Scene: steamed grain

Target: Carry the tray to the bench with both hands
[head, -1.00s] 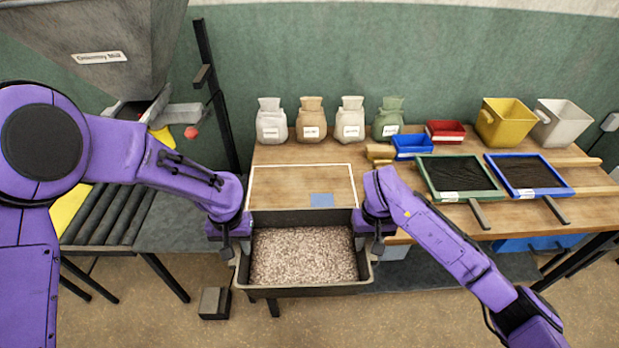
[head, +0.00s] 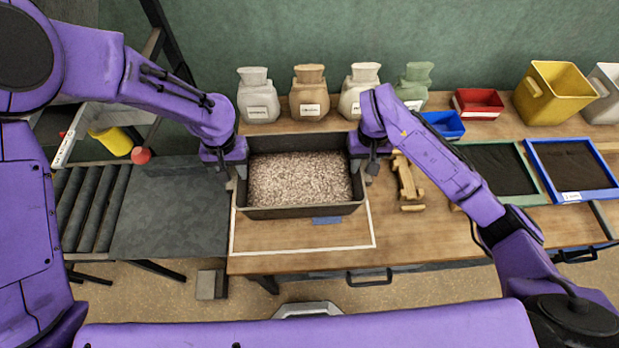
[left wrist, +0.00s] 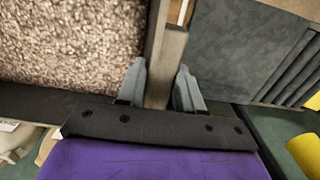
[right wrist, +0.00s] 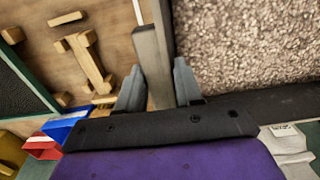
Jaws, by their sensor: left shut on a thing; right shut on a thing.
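The dark tray (head: 300,212) is filled with pale brown grain (head: 300,179) and is over the wooden bench (head: 430,240), across the back part of a white outline (head: 232,235). I cannot tell whether it touches the bench top. My left gripper (head: 240,172) is shut on the tray's left wall; the left wrist view shows its fingers on both sides of the wall (left wrist: 165,65). My right gripper (head: 361,166) is shut on the right wall, which also shows in the right wrist view (right wrist: 150,60). The tray looks about level.
Several sacks (head: 310,95) stand behind the tray. Wooden pieces (head: 405,180) lie just right of it, with blue (head: 443,124) and red (head: 478,103) bins and framed dark trays (head: 572,168) farther right. A roller conveyor (head: 90,205) and grey plate (head: 170,215) are at left. Bench front is clear.

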